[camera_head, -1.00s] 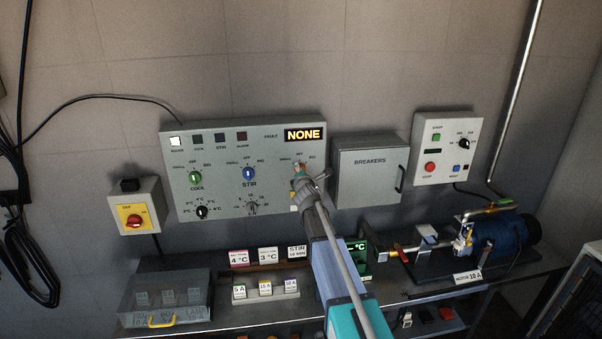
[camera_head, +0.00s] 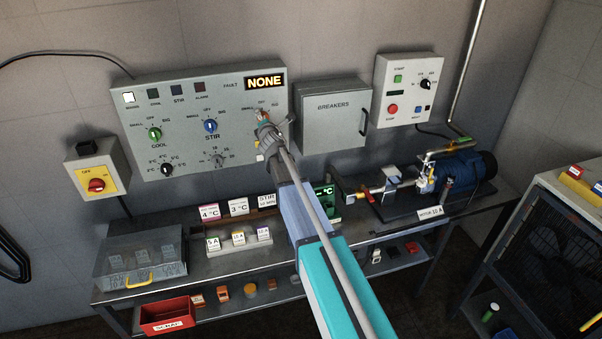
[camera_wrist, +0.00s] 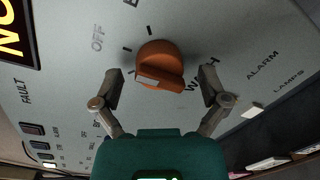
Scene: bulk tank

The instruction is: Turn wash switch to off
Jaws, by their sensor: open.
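The wash switch is an orange knob (camera_wrist: 158,62) on the grey control panel (camera_wrist: 215,30), with the word WASH partly hidden beside it in the wrist view. An OFF label and tick marks show up and left of it. A pale face shows on the knob's lower left side; I cannot tell which setting it points to. My gripper (camera_wrist: 161,80) is open, one finger on each side of the knob, with gaps to both. In the head view my gripper (camera_head: 271,130) is at the right part of the panel (camera_head: 185,165) and covers most of the switch.
A breakers box (camera_head: 332,125) stands just right of the panel. Left of it is a yellow-faced switch box (camera_head: 85,160). Below is a bench with label blocks (camera_head: 238,239), a clear-lidded case (camera_head: 140,265) and a blue motor (camera_head: 460,170).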

